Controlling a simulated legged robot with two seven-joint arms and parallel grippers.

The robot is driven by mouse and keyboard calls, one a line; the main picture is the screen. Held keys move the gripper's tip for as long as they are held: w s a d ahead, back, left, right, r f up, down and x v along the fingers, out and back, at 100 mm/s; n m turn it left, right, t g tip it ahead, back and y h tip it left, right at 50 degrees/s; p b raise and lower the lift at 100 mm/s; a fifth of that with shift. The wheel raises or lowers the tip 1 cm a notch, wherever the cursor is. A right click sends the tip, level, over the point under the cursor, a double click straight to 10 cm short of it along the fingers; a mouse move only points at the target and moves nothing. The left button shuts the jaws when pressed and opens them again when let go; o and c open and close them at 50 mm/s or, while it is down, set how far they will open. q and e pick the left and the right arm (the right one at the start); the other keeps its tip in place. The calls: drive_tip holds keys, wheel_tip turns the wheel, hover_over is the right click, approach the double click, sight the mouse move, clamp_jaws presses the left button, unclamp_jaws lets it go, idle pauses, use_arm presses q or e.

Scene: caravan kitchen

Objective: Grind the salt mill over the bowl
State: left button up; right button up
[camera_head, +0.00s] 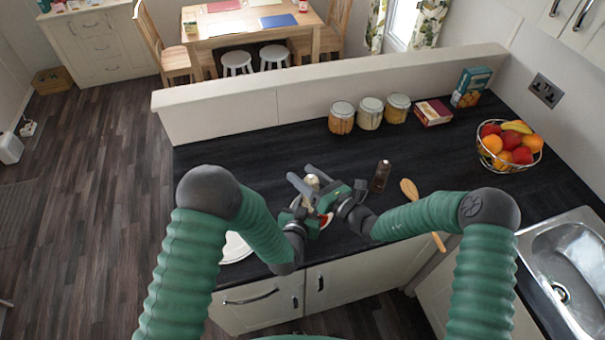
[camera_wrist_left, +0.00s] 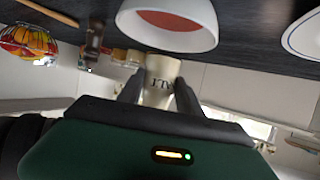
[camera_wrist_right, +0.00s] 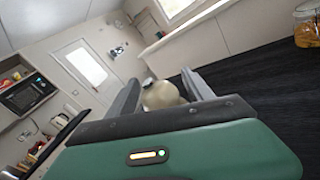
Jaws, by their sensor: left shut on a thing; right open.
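The cream salt mill (camera_wrist_left: 158,82) is between the fingers of my left gripper (camera_wrist_left: 158,95), which is shut on its body; dark letters show on it. In the head view the mill (camera_head: 313,181) is partly hidden by the grippers. My right gripper (camera_head: 309,179) is open at the mill's upper end. In the right wrist view the round cream top (camera_wrist_right: 160,95) with a metal tip sits between its open fingers (camera_wrist_right: 165,88); contact cannot be told. The white bowl (camera_wrist_left: 190,38), reddish inside, stands on the counter close to the mill, mostly hidden in the head view.
A dark brown bottle or mill (camera_head: 382,175) and a wooden spoon (camera_head: 410,190) are right of the grippers. A white plate (camera_head: 236,249) is at the left front edge.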

drive_tip(key=shift+w, duration=0.2)
drive_tip(key=shift+d, duration=0.4)
drive_tip(key=shift+c, duration=0.3)
drive_tip(key=shift+a, duration=0.5)
drive_tip(key=c, duration=0.7)
drive_tip(key=shift+a, duration=0.15)
drive_tip(key=c, duration=0.5)
drive_tip(key=shift+w+d+r+m+t+h, duration=0.1)
drive_tip(key=shift+d+m+t+h, duration=0.55)
drive_tip(key=shift+m+t+h, duration=0.2)
clamp_jaws()
drive_tip(key=shift+a, duration=0.2)
drive_tip(key=o, duration=1.3)
unclamp_jaws()
drive_tip(key=shift+a, duration=0.15)
drive_tip(key=shift+c, duration=0.2)
